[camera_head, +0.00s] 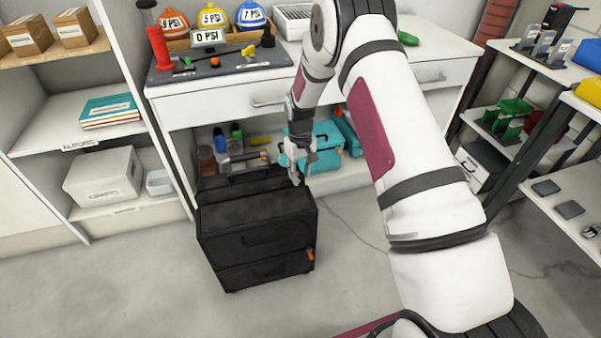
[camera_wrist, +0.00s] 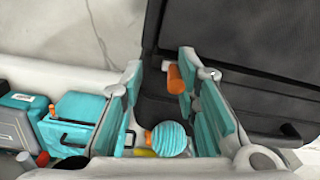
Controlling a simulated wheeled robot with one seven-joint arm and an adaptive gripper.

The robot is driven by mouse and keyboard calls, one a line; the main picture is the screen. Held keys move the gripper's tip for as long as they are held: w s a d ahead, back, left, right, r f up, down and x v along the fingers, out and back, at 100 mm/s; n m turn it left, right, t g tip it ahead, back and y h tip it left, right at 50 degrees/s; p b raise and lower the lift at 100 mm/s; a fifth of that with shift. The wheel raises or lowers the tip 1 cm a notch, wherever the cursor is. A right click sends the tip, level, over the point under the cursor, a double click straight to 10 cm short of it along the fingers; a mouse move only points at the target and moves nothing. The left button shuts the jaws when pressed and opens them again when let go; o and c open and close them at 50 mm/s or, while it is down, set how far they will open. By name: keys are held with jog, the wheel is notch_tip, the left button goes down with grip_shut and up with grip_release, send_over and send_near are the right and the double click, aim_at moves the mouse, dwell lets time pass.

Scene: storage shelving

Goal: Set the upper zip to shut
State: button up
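A black soft-sided bag (camera_head: 257,232) stands on the floor in front of the white workbench. An orange zip pull (camera_head: 311,255) hangs low on its right side. In the wrist view the dark bag (camera_wrist: 235,40) fills the upper right, and an orange pull (camera_wrist: 175,78) shows at its edge. My gripper (camera_head: 299,176) is at the bag's back right top corner, pointing down. In the wrist view my gripper (camera_wrist: 161,66) has its teal-padded fingers apart. The orange pull lies between them, closer to the right finger; contact is unclear. How far the upper zip is closed cannot be seen.
The workbench (camera_head: 215,102) stands close behind the bag, with teal cases (camera_head: 325,145) and bottles on its lower shelf. A left shelf holds a white box (camera_head: 103,178). A right rack (camera_head: 568,190) holds bins. The floor (camera_head: 120,285) in front is clear.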

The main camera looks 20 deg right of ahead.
notch_tip(320, 180, up, 12)
jog(key=shift+w, duration=0.15)
jog(key=shift+f, duration=0.1)
dwell(0.4)
